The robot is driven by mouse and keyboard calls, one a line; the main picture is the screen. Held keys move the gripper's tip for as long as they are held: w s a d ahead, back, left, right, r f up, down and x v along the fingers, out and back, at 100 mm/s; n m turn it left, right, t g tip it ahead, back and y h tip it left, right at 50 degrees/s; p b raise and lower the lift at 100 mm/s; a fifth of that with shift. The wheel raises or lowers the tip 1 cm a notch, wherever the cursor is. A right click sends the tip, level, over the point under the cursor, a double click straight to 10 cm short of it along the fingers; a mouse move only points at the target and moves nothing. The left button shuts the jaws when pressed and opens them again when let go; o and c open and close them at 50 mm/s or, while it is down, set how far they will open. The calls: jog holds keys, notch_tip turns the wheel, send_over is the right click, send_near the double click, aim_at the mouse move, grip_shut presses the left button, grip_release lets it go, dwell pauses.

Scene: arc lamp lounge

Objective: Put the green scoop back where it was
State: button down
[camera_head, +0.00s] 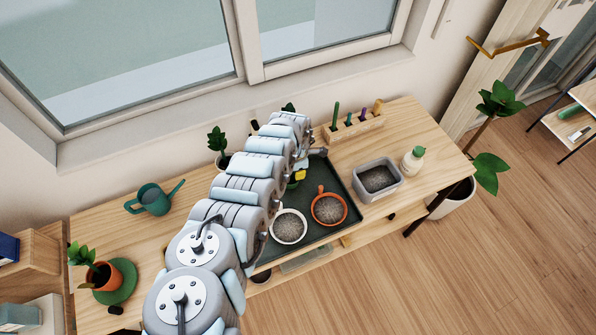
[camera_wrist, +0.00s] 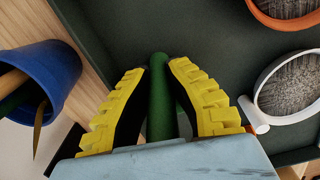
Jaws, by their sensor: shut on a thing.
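In the wrist view my gripper (camera_wrist: 160,72) has its two yellow fingers closed on a green rod-like handle (camera_wrist: 162,112), which looks like the green scoop. The scoop's far end is hidden by my gripper. The handle is over the dark green tray (camera_wrist: 220,30). In the head view my gripper (camera_head: 298,176) is mostly hidden behind my arm, above the dark tray (camera_head: 343,172). A wooden rack (camera_head: 352,133) with several upright coloured handles stands at the back of the table, right of my gripper. One of its handles is green (camera_head: 336,115).
A white pot (camera_head: 288,226) and an orange pot (camera_head: 329,209) of soil stand on the tray. A blue pot (camera_wrist: 62,70) holding sticks is close left in the wrist view. A watering can (camera_head: 154,199) stands left.

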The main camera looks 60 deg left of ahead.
jog(key=shift+f, duration=0.15)
jog(key=c, duration=1.2)
grip_release()
jog(key=shift+s+r+p, duration=0.1)
jog(key=shift+r+p, duration=0.45)
jog(key=shift+r, duration=1.15)
jog(key=shift+s+d+r, duration=0.1)
jog(key=shift+r, duration=4.4)
